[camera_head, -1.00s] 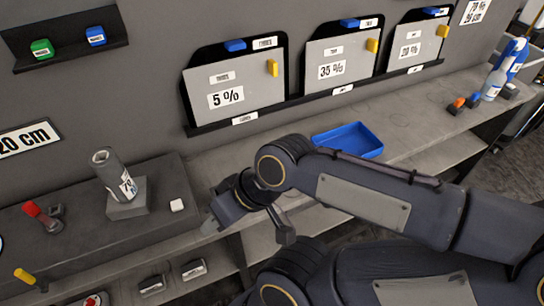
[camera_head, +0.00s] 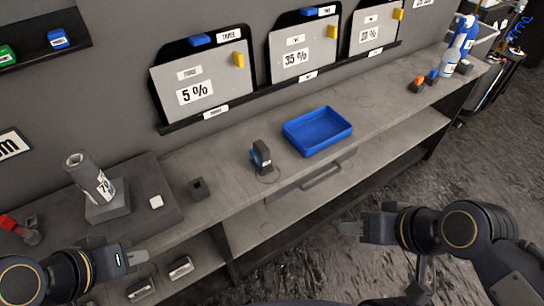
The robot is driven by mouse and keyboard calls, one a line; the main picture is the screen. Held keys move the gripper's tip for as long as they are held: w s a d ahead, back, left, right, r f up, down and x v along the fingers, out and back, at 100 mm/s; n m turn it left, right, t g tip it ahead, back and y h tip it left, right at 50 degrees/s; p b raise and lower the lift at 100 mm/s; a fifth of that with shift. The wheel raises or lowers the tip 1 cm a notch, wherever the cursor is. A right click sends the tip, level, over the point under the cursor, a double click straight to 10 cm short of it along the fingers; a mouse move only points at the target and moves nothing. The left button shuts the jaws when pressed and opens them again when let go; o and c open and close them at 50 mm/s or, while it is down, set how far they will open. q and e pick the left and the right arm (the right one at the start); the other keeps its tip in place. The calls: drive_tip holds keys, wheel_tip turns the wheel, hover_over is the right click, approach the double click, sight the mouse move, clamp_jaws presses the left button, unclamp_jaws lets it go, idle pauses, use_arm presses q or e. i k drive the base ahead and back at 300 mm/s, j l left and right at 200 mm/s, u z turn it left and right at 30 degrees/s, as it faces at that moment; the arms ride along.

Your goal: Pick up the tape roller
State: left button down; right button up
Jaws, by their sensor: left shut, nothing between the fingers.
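A small dark upright device with a blue part (camera_head: 261,155), which looks like the tape roller, stands on the grey bench (camera_head: 225,200) left of a blue tray. Its fine details are too small to tell. My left gripper (camera_head: 138,256) is at the lower left, in front of the bench, shut and empty. It is well apart from the device. My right gripper (camera_head: 350,228) is in front of the bench, to the lower right of the device and apart from it. Whether its fingers are open or shut does not show clearly.
The blue tray (camera_head: 318,146) looks empty. A small dark block (camera_head: 198,188) sits left of the device. A grey roll (camera_head: 90,178) leans in a holder on a raised ledge, beside a white cube (camera_head: 156,202). Bottles (camera_head: 450,58) stand far right. Bench right of the tray is mostly clear.

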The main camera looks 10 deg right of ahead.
sight(260, 152)
drive_tip(key=z, duration=0.15)
drive_tip(key=u, duration=1.45)
drive_tip(key=z, duration=1.45)
drive_tip(key=i+l+u, duration=0.1)
drive_tip(key=l, duration=0.25)
drive_tip(key=i+l+u, duration=0.1)
drive_tip(key=i+l, duration=0.15)
drive_tip(key=l, duration=0.15)
drive_tip(key=i+l+u, duration=0.1)
drive_tip(key=l, duration=0.3)
drive_tip(key=i+l+u, duration=0.1)
drive_tip(key=l, duration=0.3)
drive_tip(key=i+l+u, duration=0.15)
drive_tip(key=l, duration=0.3)
drive_tip(key=i, duration=0.1)
